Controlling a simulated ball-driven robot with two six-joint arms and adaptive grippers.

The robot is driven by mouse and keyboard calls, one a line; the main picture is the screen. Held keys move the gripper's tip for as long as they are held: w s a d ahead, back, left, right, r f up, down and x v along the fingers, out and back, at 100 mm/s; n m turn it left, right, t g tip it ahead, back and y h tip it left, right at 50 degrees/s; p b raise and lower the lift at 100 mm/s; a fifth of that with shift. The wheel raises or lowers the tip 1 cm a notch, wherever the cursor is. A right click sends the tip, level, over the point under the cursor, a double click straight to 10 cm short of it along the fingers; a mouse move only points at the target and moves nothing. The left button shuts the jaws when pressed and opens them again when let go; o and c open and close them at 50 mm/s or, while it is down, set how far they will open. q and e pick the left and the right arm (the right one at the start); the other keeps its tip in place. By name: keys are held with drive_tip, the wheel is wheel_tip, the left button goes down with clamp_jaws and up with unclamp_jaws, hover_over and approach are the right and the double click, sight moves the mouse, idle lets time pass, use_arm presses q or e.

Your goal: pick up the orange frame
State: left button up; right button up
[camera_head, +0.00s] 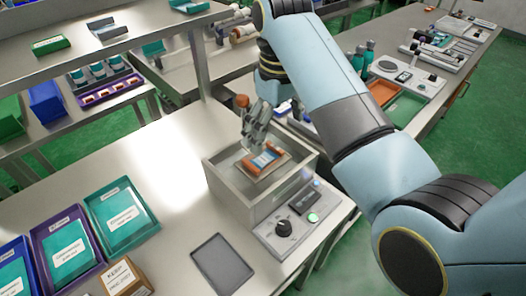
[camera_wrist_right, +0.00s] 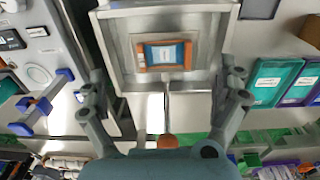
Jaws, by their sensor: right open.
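The orange frame (camera_head: 252,168) lies in the open metal well of the sleeve applicator (camera_head: 232,190), around a blue and white piece. In the right wrist view, the orange frame (camera_wrist_right: 165,69) is near the top middle, lying flat on a pale plate. My right gripper (camera_head: 257,136) is above the well, close over the frame's far side. In the right wrist view, my right gripper (camera_wrist_right: 163,97) has its fingers wide apart with nothing between them, and the frame is beyond the fingertips. My left gripper is not in view.
An orange knob (camera_head: 242,101) on a rod stands at the applicator's back, near my gripper. The well's walls surround the frame. A control panel (camera_head: 298,218) with a black dial is in front.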

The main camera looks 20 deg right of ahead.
drive_tip(key=w+a+r, duration=0.1)
drive_tip(key=w, duration=0.1)
hover_over(265, 161)
drive_tip(key=f, duration=0.5)
drive_tip(key=shift+s+d+p, duration=0.15)
drive_tip(key=shift+s+p, duration=0.1)
drive_tip(key=shift+p, duration=0.05)
drive_tip(key=shift+w+f+p, duration=0.2)
drive_tip(key=shift+f+p, duration=0.1)
drive_tip(key=shift+f, duration=1.05)
drive_tip(key=shift+w+f+p, duration=0.15)
drive_tip(key=shift+f+p, duration=0.15)
drive_tip(key=shift+f, duration=1.05)
drive_tip(key=c, duration=1.1)
drive_tip(key=shift+r, duration=0.1)
